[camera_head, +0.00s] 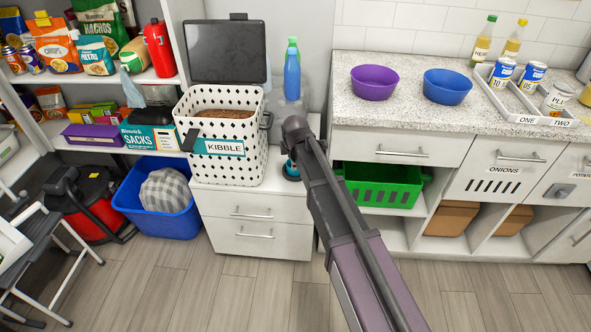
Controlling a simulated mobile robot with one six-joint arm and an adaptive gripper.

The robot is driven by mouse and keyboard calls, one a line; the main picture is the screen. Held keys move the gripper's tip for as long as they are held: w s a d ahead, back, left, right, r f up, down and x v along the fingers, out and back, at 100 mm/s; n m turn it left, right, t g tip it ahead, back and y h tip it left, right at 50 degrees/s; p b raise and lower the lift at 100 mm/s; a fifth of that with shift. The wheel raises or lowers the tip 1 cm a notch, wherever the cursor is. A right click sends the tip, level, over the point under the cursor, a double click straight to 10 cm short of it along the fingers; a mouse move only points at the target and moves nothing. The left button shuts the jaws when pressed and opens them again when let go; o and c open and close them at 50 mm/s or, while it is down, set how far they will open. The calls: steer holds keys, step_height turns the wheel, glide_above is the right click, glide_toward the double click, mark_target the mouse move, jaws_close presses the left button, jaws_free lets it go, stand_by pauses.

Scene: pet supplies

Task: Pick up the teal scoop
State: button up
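My arm reaches from the lower right to the small white cabinet. The area of my gripper (291,158) is dark and mostly hidden by my arm, so its fingers cannot be made out. A small teal piece (291,173) shows beside the arm's end, low over the cabinet top. It may be part of the teal scoop, but its shape is largely covered. I cannot tell whether my gripper touches it or holds it. The white kibble bin (196,168), with dark spots, a teal label and its dark lid raised, stands just left of the arm's end, full of brown kibble.
A blue bottle (292,75) stands behind my arm's end. The counter at right (420,122) bears a purple bowl (374,83) and a blue bowl (447,87). A green basket (381,185) sits below it. A blue tub (150,212) stands on the floor at left.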

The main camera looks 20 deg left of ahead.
jaws_close()
steer(key=shift+r, duration=0.15)
step_height(320, 180, up, 18)
steer(key=p, duration=1.8)
steer(key=shift+f, duration=0.2)
stand_by(0.4)
